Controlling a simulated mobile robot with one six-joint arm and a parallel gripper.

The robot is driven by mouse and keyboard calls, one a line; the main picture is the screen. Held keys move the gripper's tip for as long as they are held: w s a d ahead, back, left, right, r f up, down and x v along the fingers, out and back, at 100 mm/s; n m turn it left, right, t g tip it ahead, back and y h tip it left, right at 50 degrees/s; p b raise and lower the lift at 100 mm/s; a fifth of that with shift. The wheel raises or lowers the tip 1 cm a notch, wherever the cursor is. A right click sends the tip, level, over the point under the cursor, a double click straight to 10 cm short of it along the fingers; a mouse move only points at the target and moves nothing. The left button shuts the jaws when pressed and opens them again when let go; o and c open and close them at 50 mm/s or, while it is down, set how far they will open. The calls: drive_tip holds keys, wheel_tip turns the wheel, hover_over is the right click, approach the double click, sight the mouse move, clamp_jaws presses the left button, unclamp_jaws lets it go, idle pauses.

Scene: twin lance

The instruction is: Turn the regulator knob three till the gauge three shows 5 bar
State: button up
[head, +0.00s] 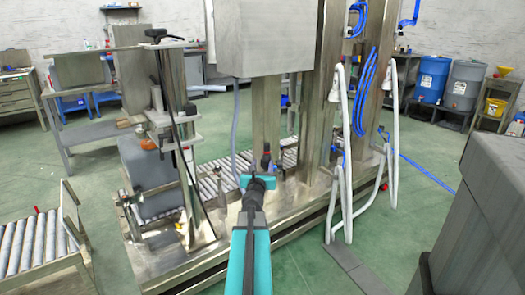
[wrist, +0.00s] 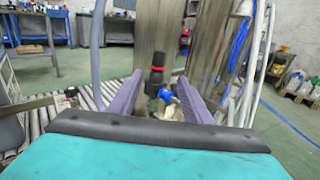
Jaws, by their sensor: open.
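My gripper (wrist: 160,82) is open, its two purple fingers spread left and right in the wrist view. Beyond and between them stands a black knob (wrist: 156,74) with a red band, on a metal column of the machine. A blue fitting (wrist: 167,95) sits just below and right of it. In the head view my gripper (head: 259,181) is at the end of my teal arm, with a small black and red part (head: 266,158) just past it, which looks like the same knob. No contact with the knob is visible. No number or readable gauge dial shows, so I cannot tell which regulator this is.
A grey cabinet (head: 270,38) hangs on the frame above my gripper. A roller conveyor (head: 215,180) runs behind. A dark grey block (head: 490,200) stands at the right.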

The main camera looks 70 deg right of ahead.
sight(266, 149)
drive_tip(key=shift+w, duration=0.25)
drive_tip(key=shift+x, duration=6.9)
drive_tip(key=shift+s, duration=0.1)
drive_tip(key=c, duration=1.1)
